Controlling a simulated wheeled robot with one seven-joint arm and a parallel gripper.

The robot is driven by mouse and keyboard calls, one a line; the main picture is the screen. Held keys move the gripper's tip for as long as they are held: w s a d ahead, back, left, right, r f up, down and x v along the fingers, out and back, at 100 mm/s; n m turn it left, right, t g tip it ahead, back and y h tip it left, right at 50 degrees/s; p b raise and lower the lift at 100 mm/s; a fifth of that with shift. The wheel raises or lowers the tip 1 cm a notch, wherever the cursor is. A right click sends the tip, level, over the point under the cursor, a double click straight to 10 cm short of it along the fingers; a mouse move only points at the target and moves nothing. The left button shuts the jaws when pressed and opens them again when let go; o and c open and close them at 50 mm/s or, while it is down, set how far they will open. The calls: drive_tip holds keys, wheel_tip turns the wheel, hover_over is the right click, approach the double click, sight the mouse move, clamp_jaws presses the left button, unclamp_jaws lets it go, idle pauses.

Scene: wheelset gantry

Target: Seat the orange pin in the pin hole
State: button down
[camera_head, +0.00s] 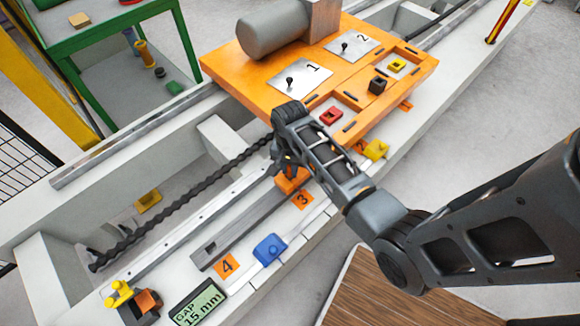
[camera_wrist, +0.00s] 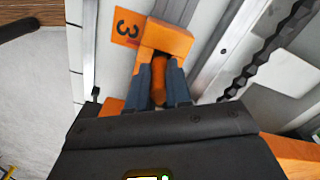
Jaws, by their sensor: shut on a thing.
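My gripper (camera_wrist: 163,92) is shut on the orange pin (camera_wrist: 160,76), with one dark finger on each side of it. An orange block (camera_wrist: 170,36) lies just beyond the fingertips, by the orange label 3 (camera_wrist: 128,27). The near side of the block has a dark recess, which the pin's far end meets or overlaps in view. I cannot tell whether the pin is inside the hole or above it. In the head view my gripper (camera_head: 286,164) is over the same orange block (camera_head: 291,181), at the end of a grey bar, and the pin is mostly hidden.
An orange machine deck (camera_head: 245,80) with plates 1 and 2 stands behind my arm. A blue block (camera_head: 270,249), label 4 (camera_head: 226,265) and a gap display (camera_head: 198,304) reading 15 mm sit along the near rail. A dark twisted rod (camera_head: 185,205) runs to the left.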

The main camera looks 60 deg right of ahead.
drive_tip(key=shift+f, duration=0.2)
drive_tip(key=c, duration=1)
unclamp_jaws()
drive_tip(key=shift+c, duration=0.2)
drive_tip(key=shift+r, duration=0.1)
